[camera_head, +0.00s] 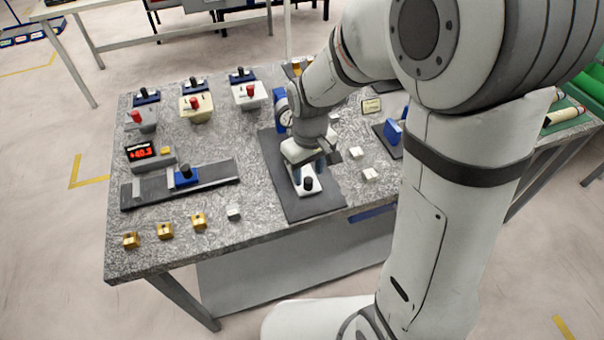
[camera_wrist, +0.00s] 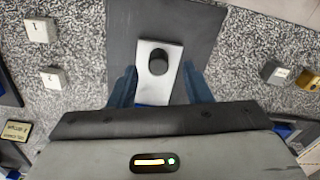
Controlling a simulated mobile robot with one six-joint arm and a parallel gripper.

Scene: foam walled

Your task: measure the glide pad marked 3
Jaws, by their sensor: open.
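Small white pads lie right of the dark mat, one farther back (camera_head: 356,153) and one nearer (camera_head: 370,175). They also show at left in the wrist view, upper (camera_wrist: 40,30) and lower (camera_wrist: 50,78). Another pale block (camera_head: 234,212) lies left of the mat. I cannot read for certain which is marked 3. A dial gauge (camera_head: 284,116) on a blue stand is at the back of the mat, partly behind my arm. My gripper (camera_wrist: 160,88) is open, its blue fingers either side of a pale plate (camera_wrist: 148,56) with a black knob, on the mat.
The dark mat (camera_head: 300,208) lies on a speckled table. At left are a rail gauge (camera_head: 215,176) with a red display (camera_head: 141,152) and several brass blocks (camera_head: 165,230). Red-knobbed devices (camera_head: 196,108) stand behind. A label plate (camera_head: 371,105) and a blue fixture (camera_head: 392,132) are at right.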

